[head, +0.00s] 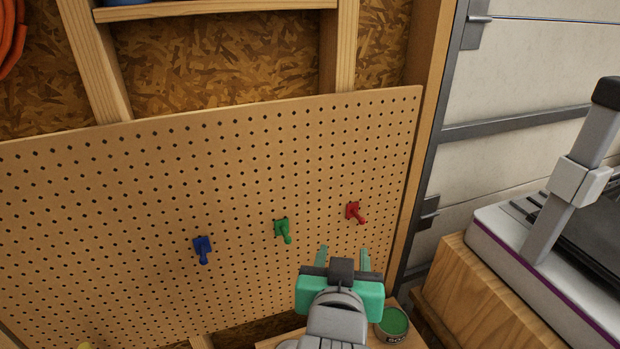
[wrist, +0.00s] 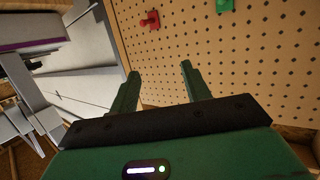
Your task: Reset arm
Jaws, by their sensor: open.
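My gripper (head: 343,256) is in the lower middle of the head view, in front of the lower right part of a pegboard (head: 130,200). Its two green fingers are apart and nothing is between them. In the wrist view my gripper (wrist: 159,70) also shows open and empty, with the pegboard (wrist: 270,70) beyond it. Three pegs are on the board: blue (head: 203,249), green (head: 283,230) and red (head: 355,212). The red peg (wrist: 150,20) and green peg (wrist: 224,5) show at the top of the wrist view, beyond the fingertips.
A can with a green top (head: 393,322) stands just right of my gripper, low down. A printer (head: 530,250) with a grey upright sits on a wooden stand (head: 470,295) at right. A wooden shelf (head: 220,8) is above the pegboard. The space before the board's left is clear.

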